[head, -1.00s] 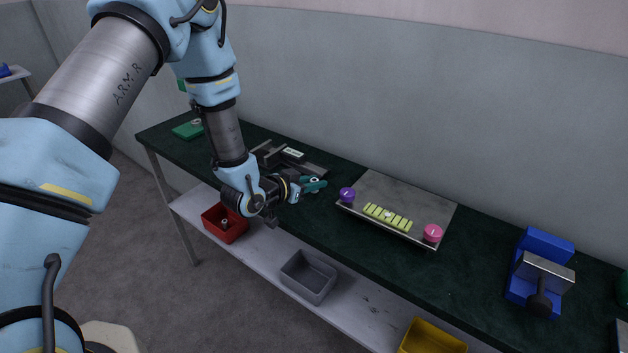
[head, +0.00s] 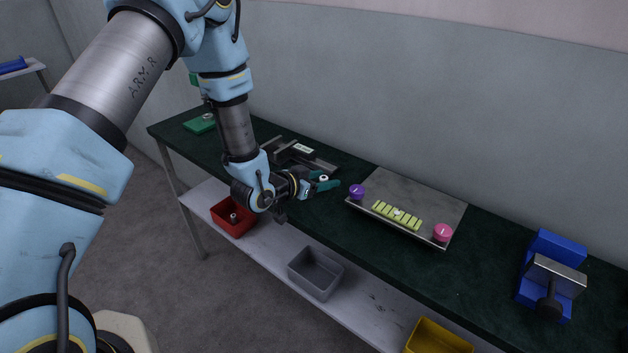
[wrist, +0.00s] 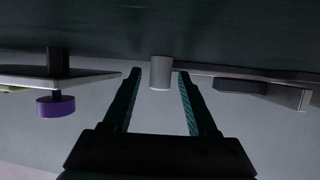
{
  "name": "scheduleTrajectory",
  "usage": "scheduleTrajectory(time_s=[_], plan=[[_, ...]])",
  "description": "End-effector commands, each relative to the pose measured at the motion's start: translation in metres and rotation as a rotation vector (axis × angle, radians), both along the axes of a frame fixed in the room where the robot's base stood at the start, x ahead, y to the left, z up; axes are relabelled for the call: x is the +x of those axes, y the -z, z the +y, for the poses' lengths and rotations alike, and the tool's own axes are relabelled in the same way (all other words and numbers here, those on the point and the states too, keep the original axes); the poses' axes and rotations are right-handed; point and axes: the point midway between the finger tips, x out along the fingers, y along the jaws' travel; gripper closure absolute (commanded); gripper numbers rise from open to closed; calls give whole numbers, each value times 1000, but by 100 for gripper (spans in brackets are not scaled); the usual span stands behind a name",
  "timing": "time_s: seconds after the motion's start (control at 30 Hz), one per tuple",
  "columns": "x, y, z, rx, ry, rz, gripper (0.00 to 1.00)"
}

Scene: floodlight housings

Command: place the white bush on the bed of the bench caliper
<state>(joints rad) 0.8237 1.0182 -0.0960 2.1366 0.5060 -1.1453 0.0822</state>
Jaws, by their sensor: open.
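The white bush (head: 323,178) stands on the dark green bench top. The bench caliper (head: 318,162), grey and dark with a small light display, lies just behind the gripper. Part of it (wrist: 265,90) shows at the right of the wrist view, which is inverted.
A grey sloping panel (head: 435,190) with yellow keys, a purple knob (head: 357,191) and a pink knob (head: 443,233) stands right of the gripper. A blue vise (head: 552,275) is farther right. Red (head: 228,222), grey (head: 315,280) and yellow bins sit on the lower shelf.

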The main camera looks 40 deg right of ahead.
Motion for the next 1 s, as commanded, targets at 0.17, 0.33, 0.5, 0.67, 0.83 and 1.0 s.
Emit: scheduleTrajectory(time_s=[0.17, 0.33, 0.5, 0.67, 0.83, 1.0], plan=[[-2, -8, 23, 0, -2, 0, 42], [-8, -22, 57, -1, -3, -1, 42], [-13, -35, 86, 0, -3, 0, 42], [-16, -44, 104, -1, -2, -1, 42], [-17, -47, 110, -1, 0, 0, 42], [-16, -48, 111, 3, -4, -1, 42]])
